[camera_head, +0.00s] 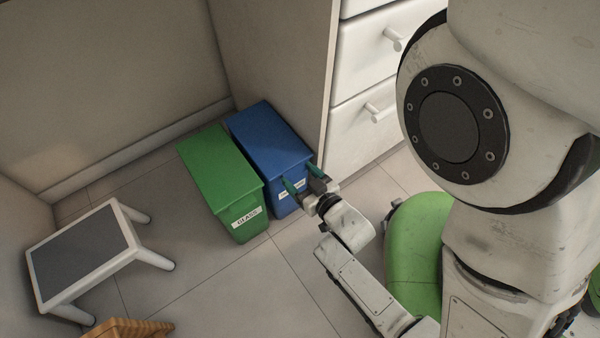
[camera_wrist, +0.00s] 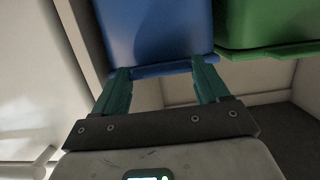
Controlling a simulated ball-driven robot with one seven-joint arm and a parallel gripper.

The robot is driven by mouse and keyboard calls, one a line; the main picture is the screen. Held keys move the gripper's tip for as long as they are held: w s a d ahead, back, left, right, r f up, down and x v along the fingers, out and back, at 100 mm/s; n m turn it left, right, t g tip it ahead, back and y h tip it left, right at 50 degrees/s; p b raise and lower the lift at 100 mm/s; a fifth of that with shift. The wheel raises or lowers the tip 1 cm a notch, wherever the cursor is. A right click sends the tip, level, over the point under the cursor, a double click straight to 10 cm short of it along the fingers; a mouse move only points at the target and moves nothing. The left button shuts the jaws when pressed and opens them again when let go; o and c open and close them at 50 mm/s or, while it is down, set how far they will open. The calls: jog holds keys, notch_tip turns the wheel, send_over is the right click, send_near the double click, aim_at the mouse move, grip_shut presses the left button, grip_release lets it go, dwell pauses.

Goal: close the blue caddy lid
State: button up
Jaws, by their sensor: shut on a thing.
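The blue caddy (camera_head: 285,205) stands against the white cabinet's side, right of a green caddy. Its blue lid (camera_head: 267,140) looks flat and down on the caddy in the head view; any small gap is hidden. My gripper (camera_head: 303,180) is at the caddy's front top edge, by the pale label. In the wrist view, my gripper's two green fingers (camera_wrist: 162,70) are apart, with their tips at the blue lid's edge (camera_wrist: 160,68). It is shut on the blue caddy lid at that edge, though the exact contact is hard to see.
The green caddy (camera_head: 220,175), labelled GLASS, stands close on the left with its lid down. White drawers (camera_head: 365,110) rise on the right. A grey-topped stool (camera_head: 82,250) and a wicker basket (camera_head: 130,329) are at lower left. The tiled floor before the caddies is clear.

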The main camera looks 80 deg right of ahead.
jog(key=shift+a+f, duration=0.15)
jog(key=shift+f, duration=1)
jog(key=shift+s, duration=0.1)
jog(key=o, duration=1.5)
jog(key=shift+r, duration=0.15)
jog(key=shift+r, duration=0.1)
jog(key=p+v, duration=0.3)
jog(key=v, duration=0.7)
jog(key=shift+s+a+r+p, duration=0.15)
jog(key=shift+s+p, duration=0.1)
jog(key=shift+p, duration=0.1)
